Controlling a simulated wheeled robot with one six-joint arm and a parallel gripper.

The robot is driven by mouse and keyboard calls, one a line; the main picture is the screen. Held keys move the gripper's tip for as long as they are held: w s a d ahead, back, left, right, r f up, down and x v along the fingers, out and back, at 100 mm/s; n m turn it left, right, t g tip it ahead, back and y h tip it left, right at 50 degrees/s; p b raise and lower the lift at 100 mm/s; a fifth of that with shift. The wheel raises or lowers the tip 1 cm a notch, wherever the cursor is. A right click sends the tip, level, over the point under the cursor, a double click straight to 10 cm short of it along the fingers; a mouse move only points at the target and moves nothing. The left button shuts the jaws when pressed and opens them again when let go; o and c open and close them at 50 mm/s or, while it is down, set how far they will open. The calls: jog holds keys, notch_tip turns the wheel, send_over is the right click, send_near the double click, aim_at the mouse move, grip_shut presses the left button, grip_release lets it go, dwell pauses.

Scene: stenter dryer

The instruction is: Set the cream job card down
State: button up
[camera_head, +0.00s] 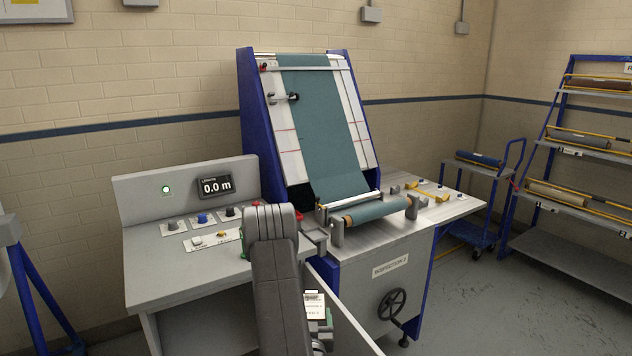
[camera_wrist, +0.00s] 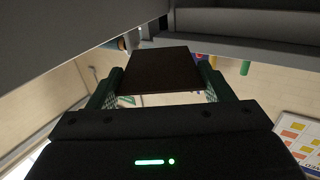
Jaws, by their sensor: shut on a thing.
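The cream job card (camera_head: 315,306), with small dark print, shows in the head view just right of my arm, in front of the inspection machine. In the wrist view the card (camera_wrist: 158,68) is a dark, shaded flat piece between the two green fingers. My gripper (camera_wrist: 161,85) is shut on it. In the head view my arm hides most of the gripper, and only a bit of green shows below the card. The card looks held in the air, apart from the tabletops, though its exact height is hard to tell.
A grey console desk (camera_head: 160,272) with knobs and a length display (camera_head: 215,186) stands left. The inspection machine (camera_head: 385,238) carries a teal fabric roll (camera_head: 376,211). A blue trolley (camera_head: 478,167) and a roll rack (camera_head: 560,200) stand right. The desk's front left is clear.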

jog(key=shift+s+d+r+p, duration=0.15)
jog(key=shift+d+r+p, duration=0.2)
jog(key=shift+d+r, duration=0.2)
jog(key=shift+s+f, duration=0.15)
jog(key=shift+f, duration=0.15)
jog(key=s+f, duration=0.4)
jog(key=f, duration=0.1)
jog(key=shift+s+f, duration=0.3)
jog(key=shift+f, duration=0.05)
